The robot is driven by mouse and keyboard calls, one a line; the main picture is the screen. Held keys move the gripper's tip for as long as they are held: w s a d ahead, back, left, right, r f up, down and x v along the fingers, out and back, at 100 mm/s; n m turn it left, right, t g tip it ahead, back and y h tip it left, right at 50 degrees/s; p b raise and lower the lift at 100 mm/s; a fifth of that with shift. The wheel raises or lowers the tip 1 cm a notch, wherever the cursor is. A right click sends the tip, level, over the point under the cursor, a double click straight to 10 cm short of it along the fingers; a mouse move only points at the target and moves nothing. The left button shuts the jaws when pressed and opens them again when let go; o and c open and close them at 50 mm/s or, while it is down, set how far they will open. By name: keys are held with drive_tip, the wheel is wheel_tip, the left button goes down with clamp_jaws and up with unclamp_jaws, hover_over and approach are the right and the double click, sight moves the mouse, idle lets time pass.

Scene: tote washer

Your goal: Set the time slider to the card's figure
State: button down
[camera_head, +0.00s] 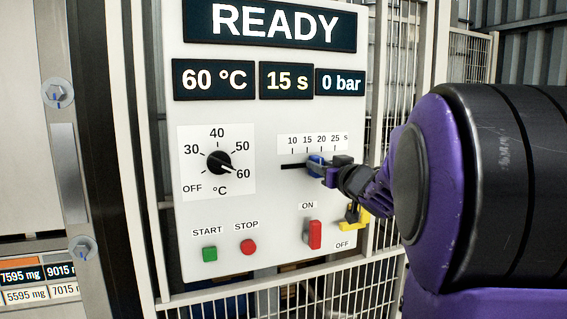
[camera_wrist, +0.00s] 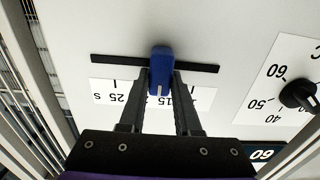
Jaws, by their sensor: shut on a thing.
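The time slider is a blue knob (camera_wrist: 161,72) in a black horizontal slot (camera_wrist: 100,60) on the white panel. It also shows in the head view (camera_head: 315,166), partly behind my gripper. Its printed scale (camera_head: 312,142) runs 10, 15, 20, 25 s. The knob stands around the 15 to 20 part; its exact mark is hard to tell, as my fingers cover part of the scale in the wrist view. The time display (camera_head: 286,81) reads 15 s. My gripper (camera_wrist: 160,85) is shut on the knob, one finger each side. I see no card with a time figure.
The temperature dial (camera_head: 219,162) points at 60, and its display (camera_head: 214,80) reads 60 °C. Below are the green start button (camera_head: 210,254), red stop button (camera_head: 248,246), and red switch (camera_head: 315,235). Labels in mg (camera_head: 40,281) show at lower left. Wire fencing (camera_head: 400,70) stands behind the panel.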

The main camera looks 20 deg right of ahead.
drive_tip(key=d+p, duration=0.1)
drive_tip(key=d, duration=0.1)
drive_tip(key=shift+d, duration=0.3)
drive_tip(key=c, duration=0.6)
unclamp_jaws()
drive_tip(key=shift+w, duration=0.1)
